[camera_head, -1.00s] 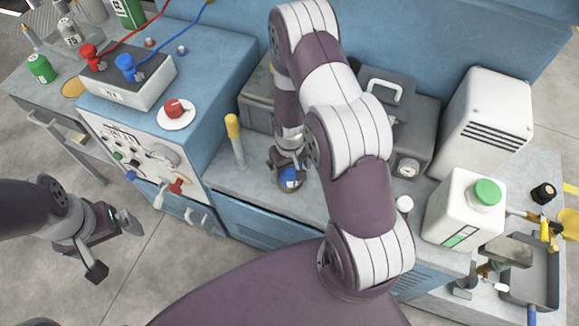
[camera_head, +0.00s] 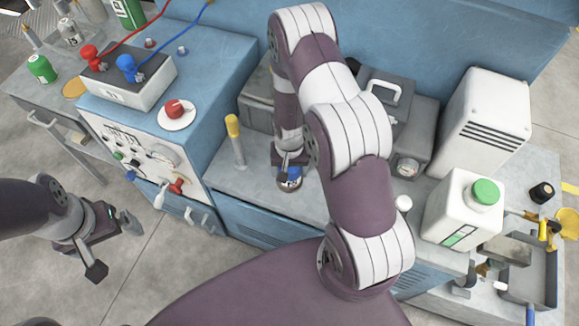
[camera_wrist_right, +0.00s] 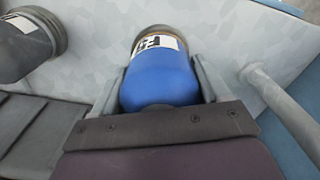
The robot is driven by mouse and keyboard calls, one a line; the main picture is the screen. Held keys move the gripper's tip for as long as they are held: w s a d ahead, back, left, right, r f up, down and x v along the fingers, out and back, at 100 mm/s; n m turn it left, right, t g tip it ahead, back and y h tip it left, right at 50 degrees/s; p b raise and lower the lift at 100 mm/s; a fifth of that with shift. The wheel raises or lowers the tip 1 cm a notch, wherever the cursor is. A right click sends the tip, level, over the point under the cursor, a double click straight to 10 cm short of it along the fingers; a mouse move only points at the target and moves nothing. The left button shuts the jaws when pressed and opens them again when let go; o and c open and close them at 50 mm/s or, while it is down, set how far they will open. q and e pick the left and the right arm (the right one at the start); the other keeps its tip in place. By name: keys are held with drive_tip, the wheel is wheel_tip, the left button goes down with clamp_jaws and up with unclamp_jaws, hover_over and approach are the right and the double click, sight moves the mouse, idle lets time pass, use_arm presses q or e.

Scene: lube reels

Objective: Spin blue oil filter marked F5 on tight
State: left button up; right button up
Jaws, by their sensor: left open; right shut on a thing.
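The blue oil filter (camera_wrist_right: 160,78) is between the fingers of my right gripper (camera_wrist_right: 160,92) in the right wrist view. A white label with dark marks, only partly readable, shows near its far end, which has a brass-coloured rim. In the head view the filter (camera_head: 291,176) shows as a small blue patch under my right gripper (camera_head: 288,162), low over the grey bench top. My right arm hides part of the area around it. I cannot tell how the filter's end meets its seat. My left gripper (camera_head: 113,247) is open and empty, over the floor at the left.
A yellow-topped post (camera_head: 236,140) stands just left of the filter. A grey box with a gauge (camera_head: 406,167) and a white jug with a green cap (camera_head: 463,208) stand to the right. A dark cylinder with a brass rim (camera_wrist_right: 30,40) is close by in the wrist view.

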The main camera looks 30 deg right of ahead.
drive_tip(key=m, duration=0.4)
drive_tip(key=shift+p, duration=0.35)
drive_tip(key=shift+m, duration=0.6)
drive_tip(key=m, duration=0.3)
drive_tip(key=shift+m+p, duration=0.3)
drive_tip(key=shift+m, duration=0.8)
